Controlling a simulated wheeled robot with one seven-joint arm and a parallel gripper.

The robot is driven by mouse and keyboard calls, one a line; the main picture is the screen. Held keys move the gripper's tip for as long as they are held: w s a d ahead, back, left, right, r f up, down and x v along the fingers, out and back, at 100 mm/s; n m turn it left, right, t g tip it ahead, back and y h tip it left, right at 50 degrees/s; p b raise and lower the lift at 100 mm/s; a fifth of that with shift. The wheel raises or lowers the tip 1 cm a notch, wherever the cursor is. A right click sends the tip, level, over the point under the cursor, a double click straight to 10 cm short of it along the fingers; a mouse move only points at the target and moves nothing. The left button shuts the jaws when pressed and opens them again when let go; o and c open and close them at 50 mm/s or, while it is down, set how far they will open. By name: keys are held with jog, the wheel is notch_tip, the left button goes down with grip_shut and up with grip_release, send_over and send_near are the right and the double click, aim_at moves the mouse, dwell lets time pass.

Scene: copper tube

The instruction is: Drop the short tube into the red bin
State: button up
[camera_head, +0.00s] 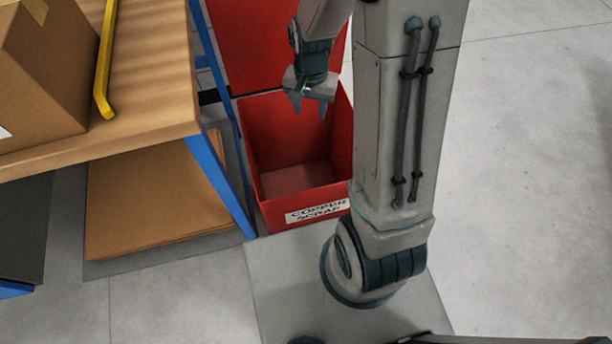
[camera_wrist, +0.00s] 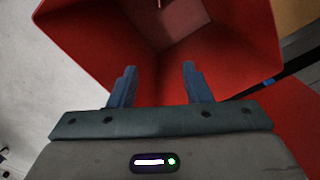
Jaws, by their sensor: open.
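The red bin (camera_head: 330,195) stands on the floor beside the shelf unit, open at the top, with a "COPPER SCRAP" label on its front. My gripper (camera_head: 309,106) is over the bin's opening, pointing down. In the wrist view its two fingers (camera_wrist: 159,68) are apart with nothing between them, and the red bin (camera_wrist: 90,45) opens out beyond them. I cannot make out the short tube in the head view.
A wooden bench (camera_head: 150,100) with blue legs stands left of the bin, bearing a cardboard box (camera_head: 45,75) and a yellow bar (camera_head: 104,75). Flat cardboard (camera_head: 150,205) lies on its lower level. The floor to the right is clear.

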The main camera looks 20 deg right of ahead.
jog(key=shift+r+p, duration=0.4)
jog(key=shift+r, duration=1.8)
jog(key=s+r+n+t+p, duration=0.1)
jog(key=s+r+n+p, duration=0.1)
jog(key=s+r+p, duration=0.2)
jog(key=s+r+n+t+p, duration=0.1)
jog(key=s+r+p, duration=0.4)
jog(key=r+p, duration=0.5)
jog(key=s+r+n+p, duration=0.2)
jog(key=s+r+p, duration=0.2)
jog(key=r, duration=1.6)
jog(key=p, duration=0.3)
jog(key=shift+s+n+t, duration=0.3)
jog(key=shift+n+t, duration=0.1)
jog(key=shift+d+f, duration=0.1)
jog(key=shift+c, duration=0.8)
